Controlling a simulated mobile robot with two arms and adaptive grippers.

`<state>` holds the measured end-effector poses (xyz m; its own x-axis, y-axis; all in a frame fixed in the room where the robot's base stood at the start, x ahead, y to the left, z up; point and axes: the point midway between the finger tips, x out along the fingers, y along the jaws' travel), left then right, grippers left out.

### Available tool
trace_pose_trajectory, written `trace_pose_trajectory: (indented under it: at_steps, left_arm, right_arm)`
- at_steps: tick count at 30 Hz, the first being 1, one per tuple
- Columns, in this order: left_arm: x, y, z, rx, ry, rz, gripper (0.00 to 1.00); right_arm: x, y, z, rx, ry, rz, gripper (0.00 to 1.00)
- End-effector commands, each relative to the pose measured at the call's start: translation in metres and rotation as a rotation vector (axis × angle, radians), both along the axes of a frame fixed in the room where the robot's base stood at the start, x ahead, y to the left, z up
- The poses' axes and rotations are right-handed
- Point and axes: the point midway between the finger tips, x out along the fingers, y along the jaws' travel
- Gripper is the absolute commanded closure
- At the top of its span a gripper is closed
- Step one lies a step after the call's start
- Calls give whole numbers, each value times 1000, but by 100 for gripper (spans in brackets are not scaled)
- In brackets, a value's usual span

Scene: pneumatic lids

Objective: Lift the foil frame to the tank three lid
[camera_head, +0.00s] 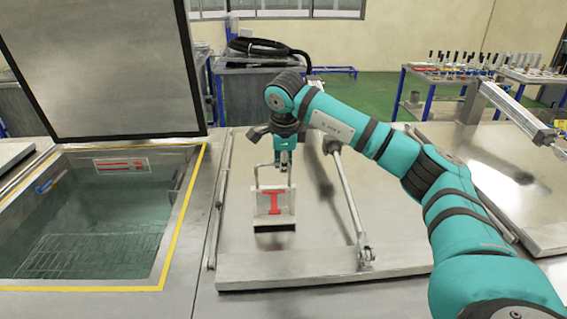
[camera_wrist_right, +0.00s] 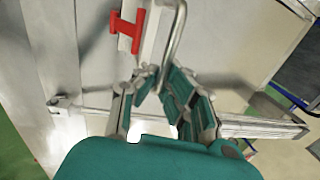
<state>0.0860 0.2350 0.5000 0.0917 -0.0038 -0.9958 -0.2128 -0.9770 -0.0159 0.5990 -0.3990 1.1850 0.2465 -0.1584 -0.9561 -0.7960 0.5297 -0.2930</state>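The foil frame (camera_head: 288,203) is a pale block with a red I-shaped piece and a thin metal wire handle, over the closed grey lid (camera_head: 320,255) in the middle of the head view. A dark patch shows under it; I cannot tell whether it touches the lid. My right gripper (camera_head: 284,166) is above the frame at its handle. In the right wrist view, the fingers (camera_wrist_right: 154,75) close in around the wire handle (camera_wrist_right: 177,32), and the red piece (camera_wrist_right: 127,32) shows beyond them. My left gripper is not in view.
An open tank (camera_head: 85,235) with yellow edging, liquid and a wire rack lies at the left under its raised lid (camera_head: 110,75). A metal strut (camera_head: 346,205) slants over the middle lid. Another closed lid (camera_head: 510,190) lies at the right. Tables with parts stand behind.

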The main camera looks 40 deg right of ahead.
Motion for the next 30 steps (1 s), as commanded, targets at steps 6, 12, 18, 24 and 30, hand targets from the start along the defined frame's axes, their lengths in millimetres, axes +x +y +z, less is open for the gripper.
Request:
trace_pose_trajectory:
  at_steps: [6, 12, 18, 24, 30]
  left_arm:
    - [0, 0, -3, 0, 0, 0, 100]
    - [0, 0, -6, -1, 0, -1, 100]
    - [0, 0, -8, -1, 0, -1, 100]
    - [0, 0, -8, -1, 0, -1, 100]
    - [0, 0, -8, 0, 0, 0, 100]
  right_arm:
    - [0, 0, -5, 0, -2, -1, 100]
    - [0, 0, -9, 0, -2, -1, 100]
    - [0, 0, -13, 0, -2, -1, 100]
    - [0, 0, -12, 0, -1, 0, 100]
    - [0, 0, -12, 0, -1, 0, 76]
